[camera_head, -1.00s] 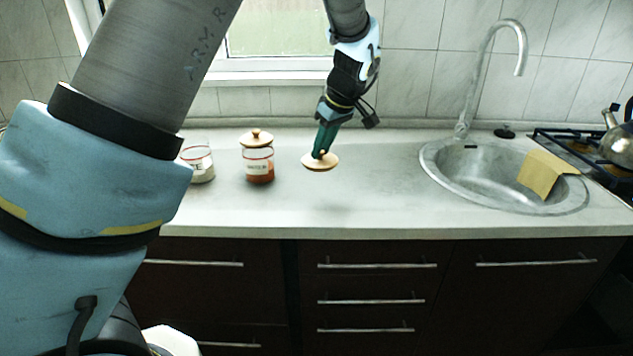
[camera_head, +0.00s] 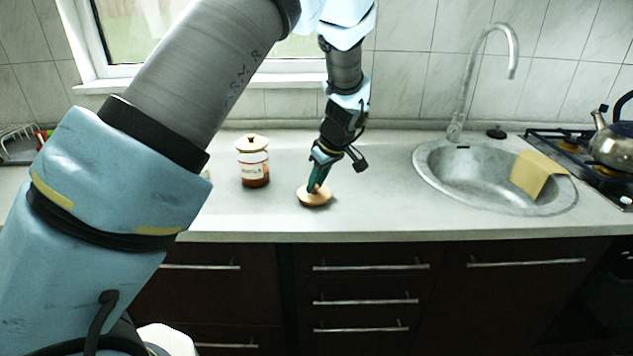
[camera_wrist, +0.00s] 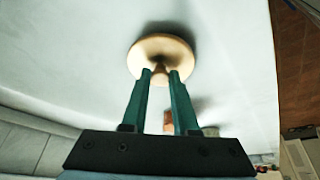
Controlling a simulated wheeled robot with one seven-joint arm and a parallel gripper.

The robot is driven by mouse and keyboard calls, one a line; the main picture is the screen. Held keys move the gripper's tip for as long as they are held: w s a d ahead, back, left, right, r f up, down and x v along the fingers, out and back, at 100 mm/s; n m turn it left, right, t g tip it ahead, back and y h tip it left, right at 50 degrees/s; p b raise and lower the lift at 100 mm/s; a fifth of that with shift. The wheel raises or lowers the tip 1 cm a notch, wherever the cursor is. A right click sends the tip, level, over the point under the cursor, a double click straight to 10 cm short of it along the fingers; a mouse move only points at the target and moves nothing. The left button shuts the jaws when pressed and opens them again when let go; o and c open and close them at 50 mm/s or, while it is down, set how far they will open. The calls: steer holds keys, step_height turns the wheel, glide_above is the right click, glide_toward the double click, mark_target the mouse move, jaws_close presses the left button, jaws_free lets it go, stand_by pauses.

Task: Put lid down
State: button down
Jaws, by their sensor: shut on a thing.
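The lid (camera_head: 314,198) is a round, pale wooden disc with a knob. My gripper (camera_head: 316,186) points down and is shut on its knob. The wrist view shows the lid (camera_wrist: 160,48) beyond my two green fingertips (camera_wrist: 160,76), with the knob between them. The lid is level or nearly so, very low over the front part of the counter (camera_head: 380,205). Its shadow lies close beside it; I cannot tell whether it touches the surface.
Left of the lid stands a labelled glass jar (camera_head: 255,172) with reddish contents. A wooden lid (camera_head: 252,143) shows above it, perhaps on another jar behind. A sink (camera_head: 480,185) with a yellow cloth (camera_head: 538,173) is at right. The counter around the held lid is clear.

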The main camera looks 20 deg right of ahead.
steer(key=c, duration=0.7)
jaws_free()
steer(key=b+v, duration=0.2)
steer(key=v, duration=1)
steer(key=w+a+f+m+g, duration=0.2)
steer(key=w+a, duration=0.1)
steer(key=a, duration=1.5)
steer(key=s+a+f+m, duration=0.1)
steer(key=s+a, duration=0.2)
steer(key=a, duration=0.3)
steer(key=s+a+f+m+h, duration=0.1)
steer(key=s+a, duration=0.2)
steer(key=a, duration=0.4)
steer(key=s+a+f+m, duration=0.1)
steer(key=s+a, duration=0.2)
steer(key=a, duration=0.4)
steer(key=shift+a+g+h, duration=0.25)
steer(key=shift+g+h, duration=0.15)
